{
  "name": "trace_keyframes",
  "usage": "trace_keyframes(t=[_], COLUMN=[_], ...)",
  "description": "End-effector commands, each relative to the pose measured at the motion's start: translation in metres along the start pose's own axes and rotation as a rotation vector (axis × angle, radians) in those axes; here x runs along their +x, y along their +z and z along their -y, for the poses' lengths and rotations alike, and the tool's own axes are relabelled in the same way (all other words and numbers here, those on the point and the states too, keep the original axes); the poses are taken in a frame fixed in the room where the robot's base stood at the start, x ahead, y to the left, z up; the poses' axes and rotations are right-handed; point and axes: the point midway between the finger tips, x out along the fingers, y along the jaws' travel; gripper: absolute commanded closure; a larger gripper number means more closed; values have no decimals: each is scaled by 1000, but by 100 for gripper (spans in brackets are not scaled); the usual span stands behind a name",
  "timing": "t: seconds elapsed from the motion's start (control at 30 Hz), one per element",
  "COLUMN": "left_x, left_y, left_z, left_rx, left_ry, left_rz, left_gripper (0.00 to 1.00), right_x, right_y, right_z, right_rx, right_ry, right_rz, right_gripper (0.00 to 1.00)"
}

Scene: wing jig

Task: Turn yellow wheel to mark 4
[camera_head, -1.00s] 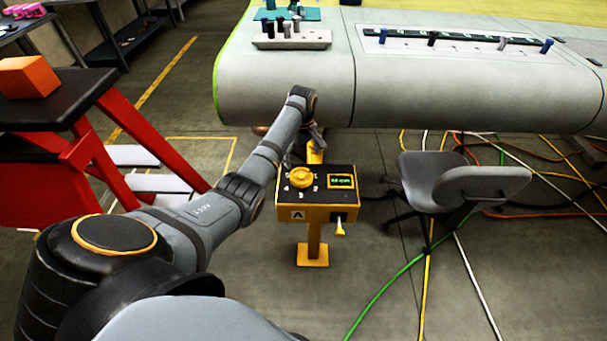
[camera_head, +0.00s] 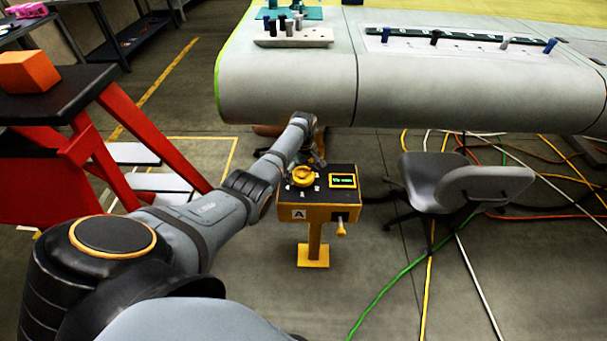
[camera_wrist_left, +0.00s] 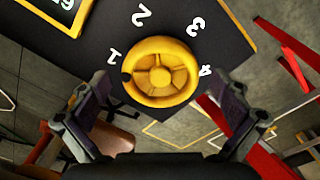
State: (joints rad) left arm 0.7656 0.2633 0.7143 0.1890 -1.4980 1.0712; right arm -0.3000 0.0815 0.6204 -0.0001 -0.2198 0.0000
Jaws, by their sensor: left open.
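The yellow wheel (camera_head: 303,174) sits on the dark top of a yellow pedestal box (camera_head: 318,213) marked A. In the left wrist view the wheel (camera_wrist_left: 160,72) is round and spoked, with white numbers 1, 2, 3 and 4 around it. A small dark spot on its rim lies at the left, near the 1; the 4 is on the right. My left gripper (camera_wrist_left: 158,84) is open, its fingers on either side of the wheel's near half with gaps. In the head view my left gripper (camera_head: 308,156) is just behind the wheel. My right gripper is not in view.
A small display (camera_head: 342,181) is beside the wheel, and a lever (camera_head: 341,228) sticks out of the box's front. A large grey wing (camera_head: 285,90) stands behind. A grey chair (camera_head: 485,184) and floor cables are at right, red steps (camera_head: 60,180) at left.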

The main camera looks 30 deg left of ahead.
Motion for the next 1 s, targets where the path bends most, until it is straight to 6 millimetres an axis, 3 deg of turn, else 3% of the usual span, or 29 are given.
trace_keyframes(t=[0.17, 0.53, 1.0], left_x=[0, 0, -2], left_y=[0, 0, 0], left_z=[0, 0, 1], left_rx=[0, 0, 136], left_ry=[0, -1, -2], left_rz=[0, 0, 2], left_gripper=[3, 52, 52], right_x=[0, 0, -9], right_y=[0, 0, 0], right_z=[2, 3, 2], right_rx=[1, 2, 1], right_ry=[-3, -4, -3], right_rz=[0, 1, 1], right_gripper=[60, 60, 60])
